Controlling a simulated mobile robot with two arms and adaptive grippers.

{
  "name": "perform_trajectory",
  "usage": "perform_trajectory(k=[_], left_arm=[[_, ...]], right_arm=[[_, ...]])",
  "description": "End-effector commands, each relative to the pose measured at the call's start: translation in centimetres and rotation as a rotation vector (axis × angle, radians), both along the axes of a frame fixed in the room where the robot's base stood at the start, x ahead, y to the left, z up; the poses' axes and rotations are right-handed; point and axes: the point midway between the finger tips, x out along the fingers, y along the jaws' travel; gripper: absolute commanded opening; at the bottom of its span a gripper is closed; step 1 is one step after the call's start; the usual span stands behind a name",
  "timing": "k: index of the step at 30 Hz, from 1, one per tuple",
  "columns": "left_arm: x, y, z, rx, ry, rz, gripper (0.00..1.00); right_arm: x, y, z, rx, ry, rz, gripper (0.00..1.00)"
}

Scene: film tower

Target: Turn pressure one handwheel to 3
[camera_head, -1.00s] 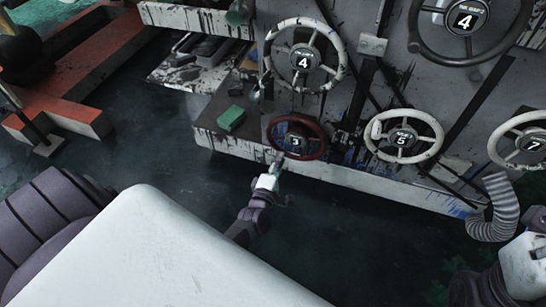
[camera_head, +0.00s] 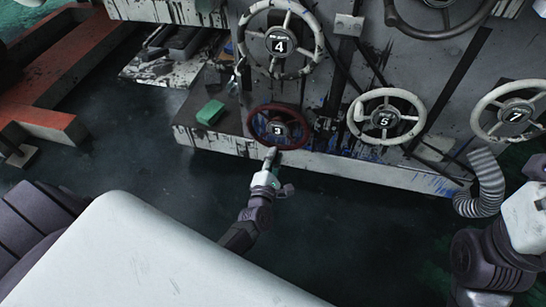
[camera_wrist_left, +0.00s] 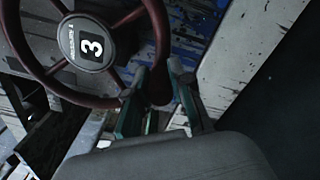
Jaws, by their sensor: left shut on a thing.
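My left gripper (camera_head: 270,153) is at the wheel's lower edge. In the left wrist view my left gripper (camera_wrist_left: 160,92) has its green-sided fingers on both sides of the wheel's dark red knob at the rim. It is shut on this knob. My right gripper is out of view.
White handwheels numbered 4 (camera_head: 315,47), 5 (camera_head: 420,111) and 7 (camera_head: 484,107) are close by. A green block (camera_head: 210,112) lies on the paint-stained ledge (camera_head: 225,143). A ribbed hose (camera_head: 486,180) hangs at the right. The dark floor is open in front.

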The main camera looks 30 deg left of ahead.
Motion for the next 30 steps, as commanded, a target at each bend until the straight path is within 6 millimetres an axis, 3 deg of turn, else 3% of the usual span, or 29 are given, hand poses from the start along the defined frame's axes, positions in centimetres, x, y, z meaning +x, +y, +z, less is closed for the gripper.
perform_trajectory(k=[8, 9, 13, 23, 30], left_arm=[[0.1, -0.1, 0.1, 0.000, -0.001, -0.003, 0.00], [0.1, -0.1, 0.1, 0.001, -0.001, -0.003, 0.26], [0.1, -0.1, 0.1, 0.001, -0.001, -0.002, 0.46], [-0.3, -0.1, 0.0, 0.002, 0.001, -0.001, 0.46], [-3.7, -1.0, -0.1, 0.001, 0.002, -0.003, 0.46]], right_arm=[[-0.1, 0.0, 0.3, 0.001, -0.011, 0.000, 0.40], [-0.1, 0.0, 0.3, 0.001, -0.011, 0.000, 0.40], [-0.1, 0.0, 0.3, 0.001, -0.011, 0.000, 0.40], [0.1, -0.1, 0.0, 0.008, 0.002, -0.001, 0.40], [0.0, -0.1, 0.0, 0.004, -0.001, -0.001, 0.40]])
